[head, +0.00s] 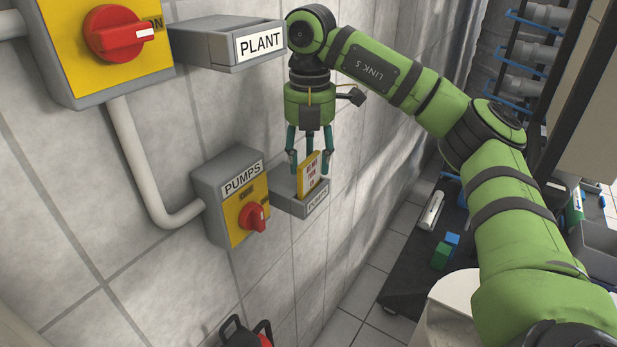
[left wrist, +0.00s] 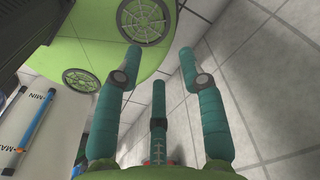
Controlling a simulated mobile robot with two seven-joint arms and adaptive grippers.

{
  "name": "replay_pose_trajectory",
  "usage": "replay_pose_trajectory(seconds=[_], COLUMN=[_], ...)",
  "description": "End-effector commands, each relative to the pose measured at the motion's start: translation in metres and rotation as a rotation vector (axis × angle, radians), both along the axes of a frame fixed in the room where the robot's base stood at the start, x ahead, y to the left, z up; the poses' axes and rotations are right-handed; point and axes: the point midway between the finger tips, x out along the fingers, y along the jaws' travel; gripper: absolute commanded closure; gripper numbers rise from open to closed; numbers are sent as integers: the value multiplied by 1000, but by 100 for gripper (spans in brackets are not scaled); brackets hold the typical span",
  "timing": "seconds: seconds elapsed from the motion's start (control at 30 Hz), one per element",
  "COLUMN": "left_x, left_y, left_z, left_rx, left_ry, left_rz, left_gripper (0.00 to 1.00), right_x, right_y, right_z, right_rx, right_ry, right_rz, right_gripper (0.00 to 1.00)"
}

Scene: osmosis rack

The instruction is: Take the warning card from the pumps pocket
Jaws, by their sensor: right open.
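The warning card (head: 309,172) is yellow with a pale printed face. It stands upright, slightly tilted, in the small grey pumps pocket (head: 313,203) on the wall. My right gripper (head: 310,168) hangs fingers down over the pocket, open, with its teal fingers around the upper part of the card. Whether a finger touches the card I cannot tell. My left gripper (left wrist: 160,70) shows only in the left wrist view, its teal fingers spread and nothing between them. The lower part of the card is hidden in the pocket.
The grey pumps switch box (head: 232,200) with a red knob is just left of the pocket. The plant pocket (head: 228,42) juts out above, near my right wrist. A yellow main switch (head: 105,45) is at upper left. A green and blue block (head: 445,252) lies below right.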

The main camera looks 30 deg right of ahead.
Motion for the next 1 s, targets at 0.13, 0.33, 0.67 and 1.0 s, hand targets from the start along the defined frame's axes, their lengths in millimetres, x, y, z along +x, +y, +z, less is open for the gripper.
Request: replay_pose_trajectory(seconds=[0.13,0.33,0.67,1.0], left_x=[3,24,26,17], left_y=[0,-2,-2,-1], left_z=[17,20,19,19], left_rx=[-1,-5,-4,-3], left_ry=[-7,-40,-44,-28], left_rz=[0,0,-1,-1], left_gripper=[60,60,60,60], right_x=[0,1,1,1], right_y=[2,3,3,3], right_z=[-20,-35,-36,-35], right_rx=[-2,0,0,0], right_ry=[4,-1,0,-1], right_rz=[-1,-1,0,0], right_gripper=[52,52,100,100])
